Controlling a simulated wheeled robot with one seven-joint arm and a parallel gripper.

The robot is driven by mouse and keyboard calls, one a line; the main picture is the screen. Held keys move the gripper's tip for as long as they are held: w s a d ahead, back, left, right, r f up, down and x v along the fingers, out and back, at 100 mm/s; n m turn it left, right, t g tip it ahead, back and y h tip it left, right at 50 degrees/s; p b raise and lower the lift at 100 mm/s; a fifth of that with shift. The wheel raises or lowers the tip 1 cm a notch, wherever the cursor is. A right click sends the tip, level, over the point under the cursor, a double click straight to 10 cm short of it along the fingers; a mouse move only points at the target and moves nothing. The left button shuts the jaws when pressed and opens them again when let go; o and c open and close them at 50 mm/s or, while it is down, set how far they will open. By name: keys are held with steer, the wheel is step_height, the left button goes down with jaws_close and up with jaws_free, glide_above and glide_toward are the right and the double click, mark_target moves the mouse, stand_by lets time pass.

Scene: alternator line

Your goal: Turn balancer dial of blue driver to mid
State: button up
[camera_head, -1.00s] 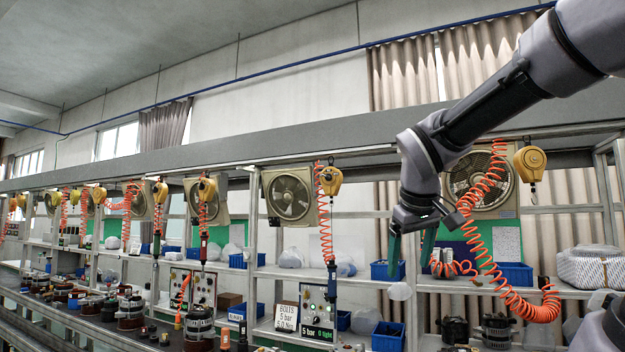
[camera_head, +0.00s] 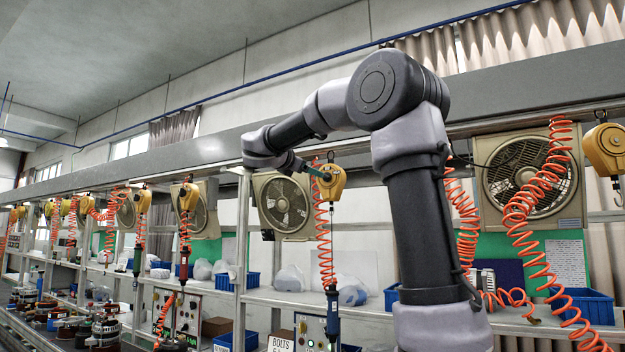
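The blue driver (camera_head: 332,312) hangs upright on an orange coiled hose below its yellow balancer (camera_head: 331,186). The balancer hangs from the overhead rail, in front of and to the right of a box fan. My gripper (camera_head: 318,173) is at the upper left of this balancer, with its green fingers reaching to the balancer's edge. They overlap it in the picture; I cannot tell if they touch it. The dial is too small to make out and may be hidden by the fingers. The finger gap cannot be seen from here.
My arm covers the middle of the picture. Another yellow balancer (camera_head: 606,150) hangs at the far right, near a large fan (camera_head: 528,180) and orange coiled hoses. A red driver (camera_head: 184,264) hangs further left. A shelf with blue bins (camera_head: 581,305) runs behind.

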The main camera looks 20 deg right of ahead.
mark_target(325, 176)
steer(key=x, duration=1)
steer(key=shift+w+d, duration=0.25)
steer(key=shift+w, duration=0.1)
steer(key=shift+r, duration=0.1)
jaws_close()
